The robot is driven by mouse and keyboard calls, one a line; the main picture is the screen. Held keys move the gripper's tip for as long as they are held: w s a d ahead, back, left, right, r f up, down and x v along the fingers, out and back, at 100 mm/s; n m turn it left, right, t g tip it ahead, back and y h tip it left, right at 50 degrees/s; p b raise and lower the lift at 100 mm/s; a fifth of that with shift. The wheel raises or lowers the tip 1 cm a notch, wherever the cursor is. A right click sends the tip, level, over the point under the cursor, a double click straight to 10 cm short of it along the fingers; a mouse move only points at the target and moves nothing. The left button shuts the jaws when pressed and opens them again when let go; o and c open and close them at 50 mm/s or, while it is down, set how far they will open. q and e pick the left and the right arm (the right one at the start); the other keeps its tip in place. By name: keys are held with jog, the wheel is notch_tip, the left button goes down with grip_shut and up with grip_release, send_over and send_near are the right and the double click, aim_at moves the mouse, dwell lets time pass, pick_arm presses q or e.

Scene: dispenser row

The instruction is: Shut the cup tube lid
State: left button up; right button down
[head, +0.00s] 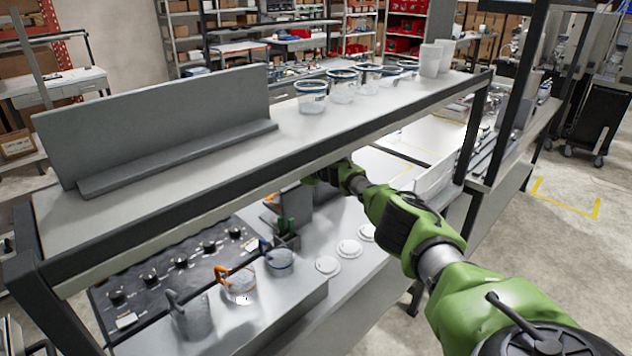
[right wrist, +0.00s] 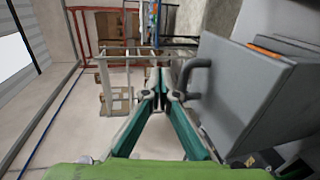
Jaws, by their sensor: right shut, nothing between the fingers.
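In the right wrist view a grey box-like part (right wrist: 245,95) with a bent grey handle (right wrist: 192,72) stands tilted, just right of my right gripper (right wrist: 161,78). It may be the cup tube lid, but I cannot tell for sure. My right gripper is shut and empty, its fingertips left of the handle and apparently apart from it. In the head view my right arm reaches under the shelf, and the shelf's edge hides the fingertips. A grey upright housing (head: 296,198) shows there, partly hidden by the shelf. My left gripper is not in view.
The long shelf (head: 190,185) overhangs the work area and carries several clear cups (head: 311,97) and white cups (head: 430,60). Below it are jugs, one orange-handled (head: 240,287), white round discs (head: 349,249) and a dark knobbed panel (head: 170,265).

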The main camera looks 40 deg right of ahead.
jog(key=shift+s+d, duration=0.1)
dwell(0.5)
jog(key=shift+s+d+r, duration=0.1)
jog(key=shift+s+d, duration=0.05)
jog(key=shift+s, duration=0.45)
jog(key=shift+v, duration=0.95)
jog(key=v, duration=0.8)
jog(key=shift+s, duration=0.3)
